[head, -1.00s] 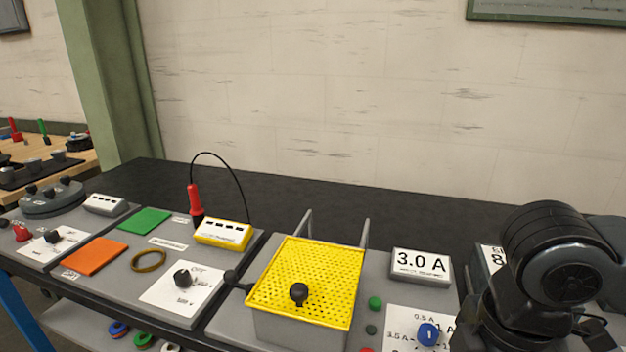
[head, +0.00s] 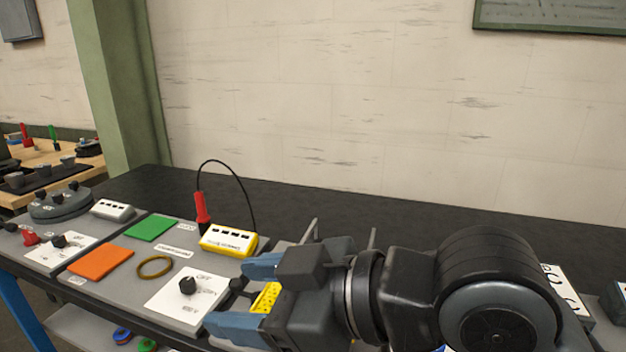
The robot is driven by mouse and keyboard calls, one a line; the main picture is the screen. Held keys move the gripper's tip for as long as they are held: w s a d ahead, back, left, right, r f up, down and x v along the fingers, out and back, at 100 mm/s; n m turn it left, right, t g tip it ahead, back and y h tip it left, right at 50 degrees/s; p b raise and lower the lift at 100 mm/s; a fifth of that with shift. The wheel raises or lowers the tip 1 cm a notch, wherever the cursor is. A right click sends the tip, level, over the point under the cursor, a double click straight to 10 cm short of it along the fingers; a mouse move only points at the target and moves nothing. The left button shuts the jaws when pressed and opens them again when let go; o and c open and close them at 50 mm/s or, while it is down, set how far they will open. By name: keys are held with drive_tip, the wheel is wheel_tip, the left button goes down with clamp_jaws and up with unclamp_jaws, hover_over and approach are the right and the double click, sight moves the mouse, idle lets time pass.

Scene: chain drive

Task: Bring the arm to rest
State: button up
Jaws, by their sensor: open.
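My arm reaches in from the right in the head view. My gripper (head: 236,296) points left, its two blue fingers spread apart with nothing held between them. It is in front of the yellow perforated cover (head: 268,298), of which only a small part shows between the fingers. The rest of the cover and most of its station are hidden behind my gripper and arm. Whether my gripper touches anything there cannot be told.
Left of my gripper are a panel with a black knob (head: 188,286), a brass-coloured ring (head: 155,267), an orange pad (head: 101,262), a green pad (head: 152,229) and a yellow meter (head: 229,240) with a red probe (head: 202,210). The dark bench top (head: 330,205) behind is clear.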

wheel_tip(320, 180, up, 5)
drive_tip(key=w+d+m+t+y, duration=0.1)
drive_tip(key=d+m+t+y, duration=0.1)
drive_tip(key=m+t, duration=0.7)
drive_tip(key=s+d+f+m+t+h, duration=0.45)
drive_tip(key=d+f+m+h, duration=0.45)
drive_tip(key=f, duration=0.3)
drive_tip(key=s+d+f+n+g+h, duration=0.1)
drive_tip(key=s+d+f+h, duration=0.1)
drive_tip(key=s+d, duration=0.3)
drive_tip(key=s+d+f+g+h, duration=0.1)
drive_tip(key=s+d+f, duration=0.3)
drive_tip(key=s, duration=0.8)
drive_tip(key=s+d+f+n+g+h, duration=0.1)
drive_tip(key=s+d+f+g+h, duration=0.1)
drive_tip(key=s+d, duration=0.5)
drive_tip(key=shift+s+d+f+n+h, duration=0.35)
drive_tip(key=shift+s+f, duration=0.5)
drive_tip(key=shift+s, duration=0.35)
